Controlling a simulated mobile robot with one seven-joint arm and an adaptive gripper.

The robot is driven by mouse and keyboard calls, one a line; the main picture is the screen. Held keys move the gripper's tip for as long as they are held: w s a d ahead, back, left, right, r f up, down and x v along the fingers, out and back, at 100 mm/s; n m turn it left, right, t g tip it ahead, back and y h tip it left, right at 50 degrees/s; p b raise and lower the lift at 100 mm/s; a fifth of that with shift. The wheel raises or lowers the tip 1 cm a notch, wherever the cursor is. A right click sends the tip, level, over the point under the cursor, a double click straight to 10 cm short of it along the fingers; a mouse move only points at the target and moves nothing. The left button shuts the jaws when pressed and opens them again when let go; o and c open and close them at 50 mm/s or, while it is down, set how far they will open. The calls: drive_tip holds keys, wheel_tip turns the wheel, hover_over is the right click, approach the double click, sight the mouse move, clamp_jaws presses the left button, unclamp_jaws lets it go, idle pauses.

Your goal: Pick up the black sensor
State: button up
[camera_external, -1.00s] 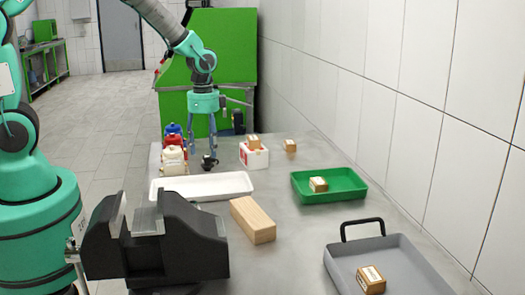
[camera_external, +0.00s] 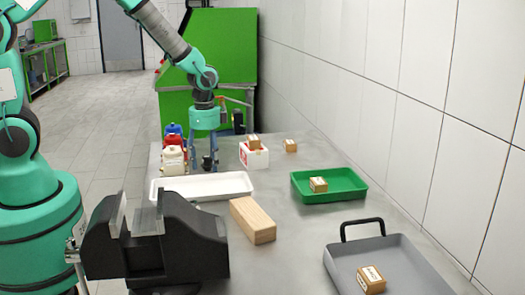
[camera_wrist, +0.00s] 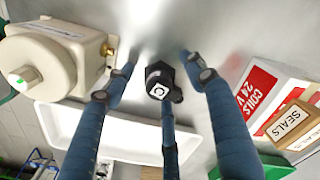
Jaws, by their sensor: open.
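The black sensor (camera_wrist: 159,78) stands on the metal table in the wrist view, with a white square label on its top. My gripper (camera_wrist: 158,60) is open, with one blue finger on its left, one on its right and a third at its lower side. The sensor is between the fingers, with gaps to the left and right ones; I cannot tell whether the third touches it. In the external view my gripper (camera_external: 208,165) points straight down at the table's far left, and its fingers largely hide the sensor.
A white tray (camera_external: 200,188) lies just in front. A wooden block (camera_external: 252,220) lies nearer.

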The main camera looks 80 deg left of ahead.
sight(207, 156)
drive_tip(key=c, duration=1.2)
drive_tip(key=shift+c, duration=0.2)
drive_tip(key=shift+r+p, duration=1)
drive_tip(key=shift+r, duration=4.05)
